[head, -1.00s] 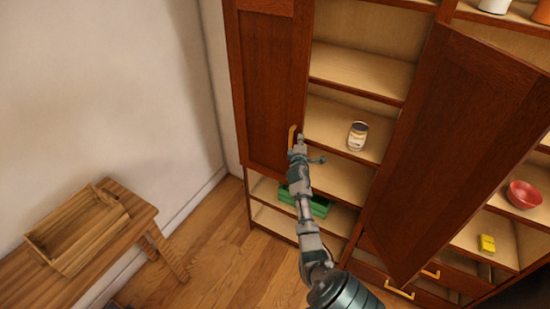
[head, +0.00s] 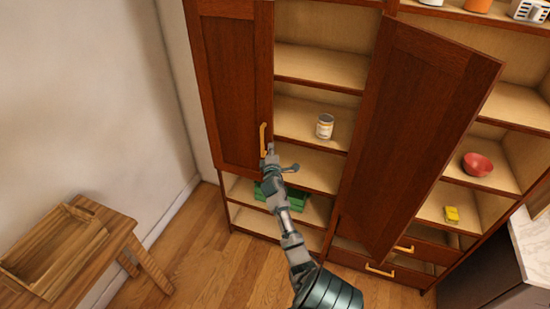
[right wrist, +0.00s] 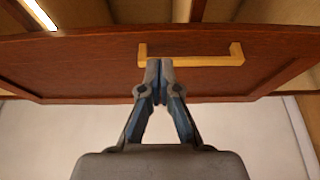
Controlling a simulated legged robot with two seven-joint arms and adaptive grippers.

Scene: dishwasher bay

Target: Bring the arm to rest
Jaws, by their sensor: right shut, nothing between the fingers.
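My right gripper (head: 270,150) is at the left cabinet door (head: 232,85), close beside its yellow bar handle (head: 263,140). In the right wrist view the gripper (right wrist: 160,66) has its fingers together with nothing between them. The handle (right wrist: 190,60) runs across just past the fingertips. I cannot tell whether the fingertips touch it. The left door stands open, swung outward. My left gripper is not in view.
A taller door (head: 410,130) stands open in the middle. A can (head: 324,126), a green crate (head: 285,200), a red bowl (head: 477,164) and a yellow block (head: 451,214) sit on shelves. A wooden tray (head: 50,255) is on a bench at left. Floor (head: 200,270) between is clear.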

